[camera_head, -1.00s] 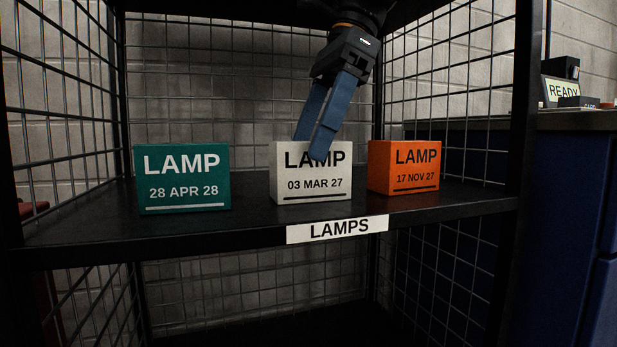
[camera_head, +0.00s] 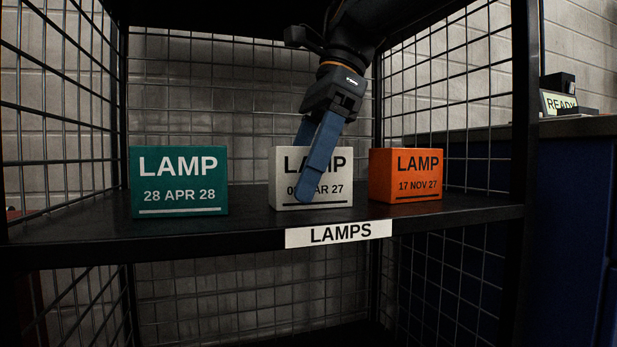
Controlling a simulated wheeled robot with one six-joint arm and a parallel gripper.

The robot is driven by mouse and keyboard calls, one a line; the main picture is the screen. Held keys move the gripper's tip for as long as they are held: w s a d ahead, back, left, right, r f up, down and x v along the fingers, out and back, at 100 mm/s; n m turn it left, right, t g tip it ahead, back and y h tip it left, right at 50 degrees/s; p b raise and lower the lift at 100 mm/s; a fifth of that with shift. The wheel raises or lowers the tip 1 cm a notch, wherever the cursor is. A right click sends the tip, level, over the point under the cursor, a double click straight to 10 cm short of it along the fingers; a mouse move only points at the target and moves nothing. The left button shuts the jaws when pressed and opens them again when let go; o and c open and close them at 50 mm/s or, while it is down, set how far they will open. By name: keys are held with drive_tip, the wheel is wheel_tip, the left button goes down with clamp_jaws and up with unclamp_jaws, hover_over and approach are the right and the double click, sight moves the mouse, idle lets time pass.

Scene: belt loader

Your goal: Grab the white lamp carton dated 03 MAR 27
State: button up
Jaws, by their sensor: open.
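The white lamp carton (camera_head: 335,185) stands upright on the dark shelf, in the middle of three cartons. Its label reads LAMP and a date ending in "AR 27"; part of the text is hidden behind a finger. My gripper (camera_head: 304,172) is open and points down at the white carton. Its near blue finger hangs in front of the carton's front face, down close to the lower edge. I cannot tell whether either finger touches the carton.
A teal carton (camera_head: 180,182) dated 28 APR 28 stands to the left, with a wide gap. An orange carton (camera_head: 406,177) dated 17 NOV 27 stands close on the right. The shelf edge bears a LAMPS label (camera_head: 338,233). Wire mesh walls close the sides and back.

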drive_tip(key=shift+f, duration=0.2)
idle(0.3)
drive_tip(key=c, duration=1.2)
drive_tip(key=shift+r, duration=0.1)
drive_tip(key=shift+r, duration=0.15)
wheel_tip(320, 180, up, 4)
drive_tip(key=p, duration=0.3)
drive_tip(key=s+d+p, duration=0.1)
drive_tip(key=s, duration=0.2)
drive_tip(key=s+d+p, duration=0.1)
drive_tip(key=s+p, duration=0.1)
drive_tip(key=s, duration=0.1)
drive_tip(key=s+d+p, duration=0.1)
drive_tip(key=s+p, duration=0.1)
drive_tip(key=s, duration=0.2)
drive_tip(key=shift+s, duration=0.1)
drive_tip(key=shift+a+p, duration=0.1)
drive_tip(key=shift+p, duration=0.95)
drive_tip(key=p, duration=0.5)
drive_tip(key=shift+s, duration=0.25)
